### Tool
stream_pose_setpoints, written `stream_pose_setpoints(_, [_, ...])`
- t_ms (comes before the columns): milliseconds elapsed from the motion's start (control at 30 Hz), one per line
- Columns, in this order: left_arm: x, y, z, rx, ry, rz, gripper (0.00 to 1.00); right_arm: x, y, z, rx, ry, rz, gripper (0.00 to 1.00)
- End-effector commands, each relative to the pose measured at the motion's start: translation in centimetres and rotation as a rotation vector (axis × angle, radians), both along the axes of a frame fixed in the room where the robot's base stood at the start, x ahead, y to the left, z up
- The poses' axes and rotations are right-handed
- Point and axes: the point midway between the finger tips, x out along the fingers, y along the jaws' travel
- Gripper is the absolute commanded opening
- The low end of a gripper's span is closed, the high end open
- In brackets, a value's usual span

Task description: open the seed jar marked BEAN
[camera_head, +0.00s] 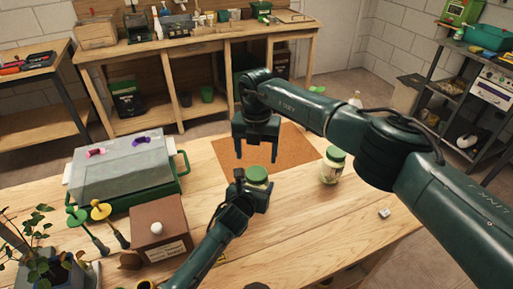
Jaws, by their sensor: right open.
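A jar with a green lid (257,173) stands upright in the jaws of my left gripper (252,192), which appears shut around its body and hides most of it. My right gripper (257,157) is open, pointing down just above that lid, one finger to each side; it looks empty and apart from the lid. A second clear jar with a green lid (332,168) stands on the table to the right, with pale contents. Lettering on either jar is too small or hidden, so I cannot tell which is marked BEAN.
A brown mat (296,146) lies behind the held jar. On the wooden table's left are a grey covered tray (125,172), a brown box with a white knob (160,240), a green and a yellow tool, and a potted plant (45,250). A small white cube (384,212) lies right.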

Motion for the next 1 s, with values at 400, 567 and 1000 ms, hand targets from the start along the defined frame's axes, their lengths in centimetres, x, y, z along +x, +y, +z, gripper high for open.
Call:
stream_pose_setpoints(400, [0.0,0.0,0.0,0.000,0.001,0.000,0.00,-0.1,0.0,1.6,-0.001,0.003,-0.575,0.72])
stream_pose_setpoints(567, [0.0,0.0,-0.1,0.000,0.001,0.000,0.00,-0.2,-0.1,0.6,-0.003,0.006,-0.615,0.72])
stream_pose_setpoints(1000, [0.0,0.0,0.0,0.000,0.001,0.000,0.00,-0.2,0.0,-5.5,-0.001,0.006,-0.613,0.72])
